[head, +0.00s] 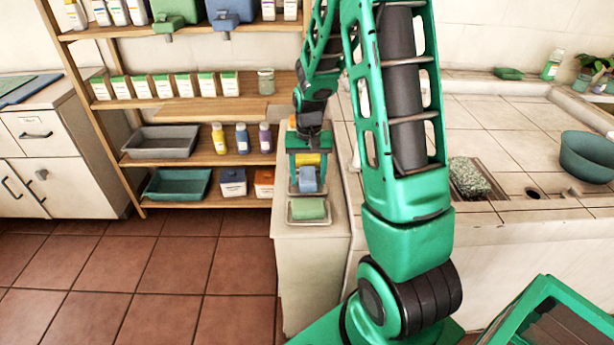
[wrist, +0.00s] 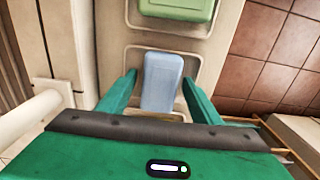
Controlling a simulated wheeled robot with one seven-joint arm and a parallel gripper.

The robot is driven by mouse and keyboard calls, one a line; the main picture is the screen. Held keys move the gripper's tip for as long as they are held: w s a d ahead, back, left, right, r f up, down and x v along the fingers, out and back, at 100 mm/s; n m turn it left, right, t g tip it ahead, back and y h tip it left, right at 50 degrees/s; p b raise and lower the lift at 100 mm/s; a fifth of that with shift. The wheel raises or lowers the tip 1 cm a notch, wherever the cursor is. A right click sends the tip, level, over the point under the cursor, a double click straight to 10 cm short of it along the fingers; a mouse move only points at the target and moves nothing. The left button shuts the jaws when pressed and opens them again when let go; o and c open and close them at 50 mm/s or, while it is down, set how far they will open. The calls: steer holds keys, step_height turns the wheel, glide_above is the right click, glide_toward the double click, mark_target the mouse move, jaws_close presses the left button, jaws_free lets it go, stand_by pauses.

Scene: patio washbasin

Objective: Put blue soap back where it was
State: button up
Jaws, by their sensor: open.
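The blue soap (head: 307,180) is on the narrow pale counter, between a green soap (head: 308,208) nearer the camera and a yellow block (head: 308,159) farther back. In the wrist view the blue soap (wrist: 162,80) lies over a shallow dish whose rim (wrist: 133,50) shows around its far end. My gripper (wrist: 159,84) is open, with one green finger on each side of the blue soap. A small gap shows on the left; whether the right finger touches is unclear. The green soap (wrist: 180,8) sits in a separate dish beyond. The gripper palm hides the near side.
Wooden shelves (head: 180,110) with bottles, boxes and trays stand left of the counter. On the right is a tiled washbasin top (head: 510,130) with a green bowl (head: 588,157) and a drain hole. A white pipe (wrist: 38,107) shows left of the gripper.

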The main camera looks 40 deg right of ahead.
mark_target(308, 175)
step_height(308, 175, up, 11)
steer(key=s+a+r, duration=0.1)
steer(key=s+r, duration=0.1)
steer(key=s, duration=1.2)
steer(key=s+a+r, duration=0.1)
steer(key=s+r, duration=0.2)
steer(key=s, duration=1.1)
steer(key=shift+s+a+r, duration=0.3)
steer(key=shift+w+f, duration=0.25)
steer(key=shift+w, duration=0.45)
